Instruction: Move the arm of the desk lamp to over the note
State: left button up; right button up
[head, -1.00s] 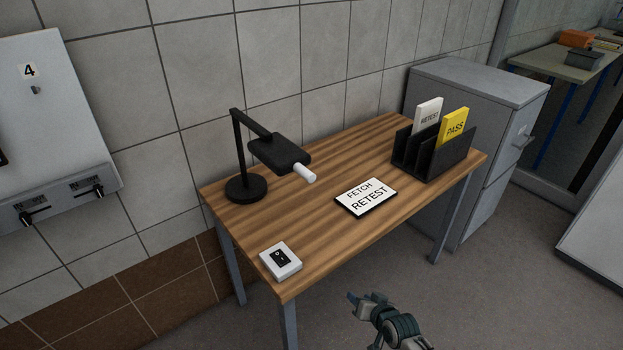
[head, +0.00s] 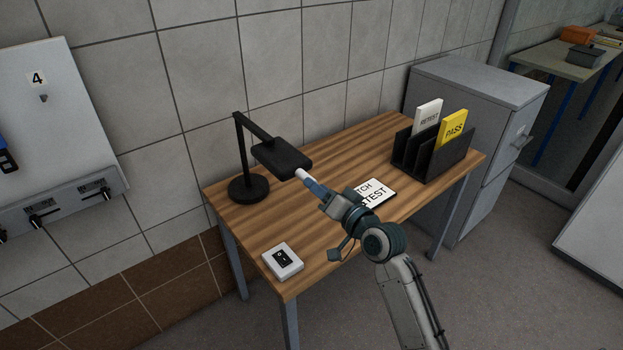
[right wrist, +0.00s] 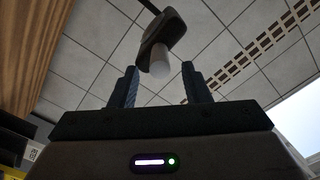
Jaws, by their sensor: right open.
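The black desk lamp (head: 282,157) stands at the left back of the wooden desk, its arm reaching out to the right from the post. A white handle (head: 302,175) sticks out from the front of the lamp head; it also shows in the right wrist view (right wrist: 158,64). My right gripper (head: 313,187) is open at the handle's end. In the right wrist view, the handle appears between the two fingers (right wrist: 160,76), with gaps on both sides. The note (head: 376,192) lies flat on the desk, right of the lamp head, partly hidden by my right gripper. My left gripper is out of view.
A white switch box (head: 283,262) sits at the desk's near left corner. A black rack (head: 432,158) with RETEST and PASS cards stands at the right end. The tiled wall (head: 330,60) is behind the desk (head: 330,255).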

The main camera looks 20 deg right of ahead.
jog(key=shift+x, duration=1.7)
grip_shut()
